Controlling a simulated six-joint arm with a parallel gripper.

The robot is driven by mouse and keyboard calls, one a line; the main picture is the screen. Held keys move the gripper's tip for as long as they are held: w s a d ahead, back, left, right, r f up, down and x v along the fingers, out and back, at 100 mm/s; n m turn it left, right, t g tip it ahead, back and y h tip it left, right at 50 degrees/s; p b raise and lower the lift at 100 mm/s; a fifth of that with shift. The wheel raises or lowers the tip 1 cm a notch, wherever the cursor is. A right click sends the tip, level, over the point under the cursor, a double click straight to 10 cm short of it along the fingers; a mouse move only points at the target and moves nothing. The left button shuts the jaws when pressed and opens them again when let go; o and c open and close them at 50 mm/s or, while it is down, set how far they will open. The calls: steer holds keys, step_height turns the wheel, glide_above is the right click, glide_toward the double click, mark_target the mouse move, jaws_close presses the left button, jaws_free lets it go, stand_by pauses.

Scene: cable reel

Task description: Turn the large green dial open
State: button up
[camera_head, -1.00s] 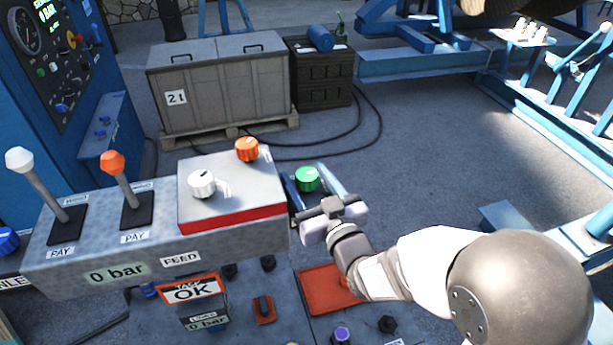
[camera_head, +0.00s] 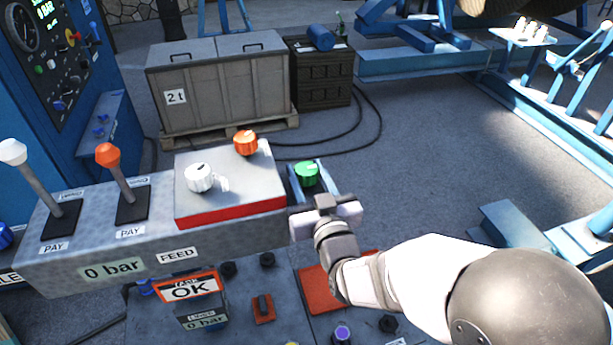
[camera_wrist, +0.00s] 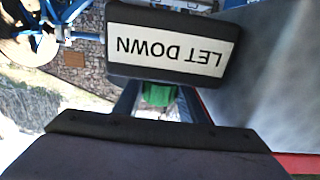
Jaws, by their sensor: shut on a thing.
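The green dial (camera_head: 306,173) shows in the head view just right of the raised box with the red edge. My gripper (camera_head: 312,179) has one blue finger on each side of it, and the jaws are shut on the dial. In the wrist view part of the green dial (camera_wrist: 158,95) shows between the two fingers. A black plate with a white "LET DOWN" label (camera_wrist: 171,48), upside down, covers the area just above it there. What the dial is mounted on is hidden.
A white knob (camera_head: 199,178) and an orange knob (camera_head: 246,142) sit on the raised box (camera_head: 230,204), close left of my gripper. Two levers (camera_head: 108,155) stand farther left. A red plate (camera_head: 322,290) lies below my wrist.

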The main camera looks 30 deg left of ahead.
mark_target(311, 181)
steer(key=o, duration=1.1)
steer(key=shift+c, duration=0.2)
steer(key=shift+b+v, duration=0.4)
steer(key=shift+v, duration=0.4)
steer(key=shift+b+v, duration=1.05)
steer(key=shift+v, duration=1.85)
steer(key=shift+w+r, duration=0.1)
steer(key=shift+r, duration=0.05)
